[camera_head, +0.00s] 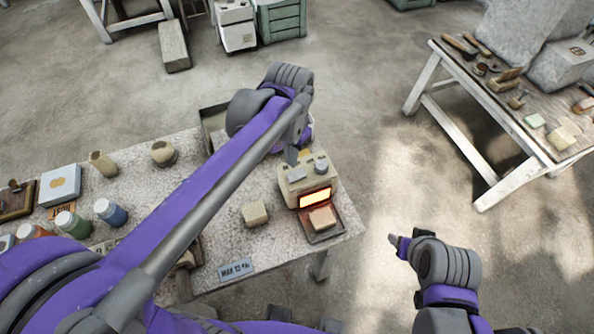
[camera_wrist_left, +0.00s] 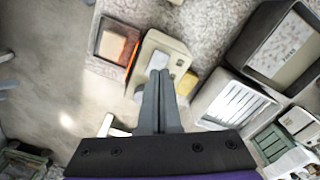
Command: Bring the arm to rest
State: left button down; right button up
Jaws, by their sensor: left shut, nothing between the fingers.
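My left arm reaches across the table from the lower left in the head view. Its left gripper (camera_head: 291,157) points down over the back of a small cream oven (camera_head: 292,185). In the left wrist view the two fingers (camera_wrist_left: 159,75) lie together, shut and empty, over the oven's top (camera_wrist_left: 152,50). I cannot tell whether the fingertips touch it. My right gripper (camera_head: 396,241) hangs over the floor to the right of the table, small and seen from above; its fingers cannot be made out.
The oven's front glows, with a block (camera_head: 322,218) on the tray before it. Another block (camera_head: 255,213) stands to its left on the speckled table (camera_head: 215,277). Jars and a blue box (camera_head: 60,184) stand at the left. Open floor separates a second table (camera_head: 490,103).

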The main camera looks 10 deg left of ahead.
pick_arm(q)
jog(key=shift+r, duration=0.7)
jog(key=s+a+f+n+t, duration=0.2)
jog(key=s+a+t, duration=0.1)
jog(key=s, duration=0.3)
jog(key=s+a+f+n+t, duration=0.2)
jog(key=s+a+f+n, duration=0.1)
jog(key=s, duration=0.3)
jog(key=shift+a+t, duration=0.35)
jog(key=shift+t, duration=0.05)
jog(key=shift+s+f, duration=0.1)
